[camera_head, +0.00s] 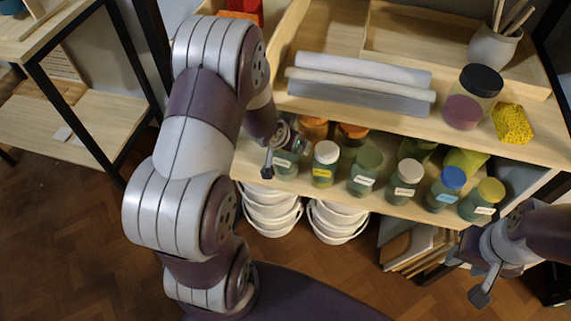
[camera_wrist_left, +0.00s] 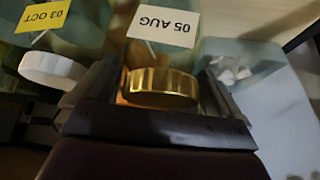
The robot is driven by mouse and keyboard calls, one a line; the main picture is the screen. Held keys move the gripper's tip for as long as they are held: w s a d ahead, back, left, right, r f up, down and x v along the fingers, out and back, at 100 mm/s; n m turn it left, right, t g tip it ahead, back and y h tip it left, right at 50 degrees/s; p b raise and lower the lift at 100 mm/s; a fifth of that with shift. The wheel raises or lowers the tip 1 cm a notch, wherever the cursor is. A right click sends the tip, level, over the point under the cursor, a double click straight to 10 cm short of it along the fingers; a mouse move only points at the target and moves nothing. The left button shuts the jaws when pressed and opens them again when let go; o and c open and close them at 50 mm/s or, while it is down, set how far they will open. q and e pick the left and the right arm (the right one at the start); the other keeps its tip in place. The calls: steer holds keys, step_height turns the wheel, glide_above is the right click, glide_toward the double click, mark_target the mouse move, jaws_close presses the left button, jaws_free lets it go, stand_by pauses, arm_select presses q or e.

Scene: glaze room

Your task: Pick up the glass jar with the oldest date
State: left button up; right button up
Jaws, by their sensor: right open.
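A row of glass jars stands on the lower shelf board. The left-end jar (camera_head: 285,168) is partly hidden by my left gripper (camera_head: 282,142). In the left wrist view, a gold-lidded jar (camera_wrist_left: 162,84) with a white "05 AUG" label lies between my left fingers (camera_wrist_left: 160,95); whether they press on it is unclear. Beside it is a white-lidded jar (camera_head: 325,165) with a yellow label, "03 OCT" in the left wrist view (camera_wrist_left: 55,68). Further right are a green-lidded jar (camera_head: 366,168), a white-lidded jar (camera_head: 406,178), a blue-lidded jar (camera_head: 445,188) and a yellow-lidded jar (camera_head: 484,198). My right gripper (camera_head: 481,272) is open and empty, below the shelf's right end.
Orange-lidded jars (camera_head: 351,131) stand behind the row. The upper board holds grey-white rolls (camera_head: 360,82), a black-lidded jar (camera_head: 470,100), a yellow sponge (camera_head: 513,124) and a pot (camera_head: 494,45). White buckets (camera_head: 270,212) are stacked below. Another rack (camera_head: 95,120) stands left.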

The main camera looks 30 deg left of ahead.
arm_select(q)
jaws_close()
steer(key=shift+r, duration=0.1)
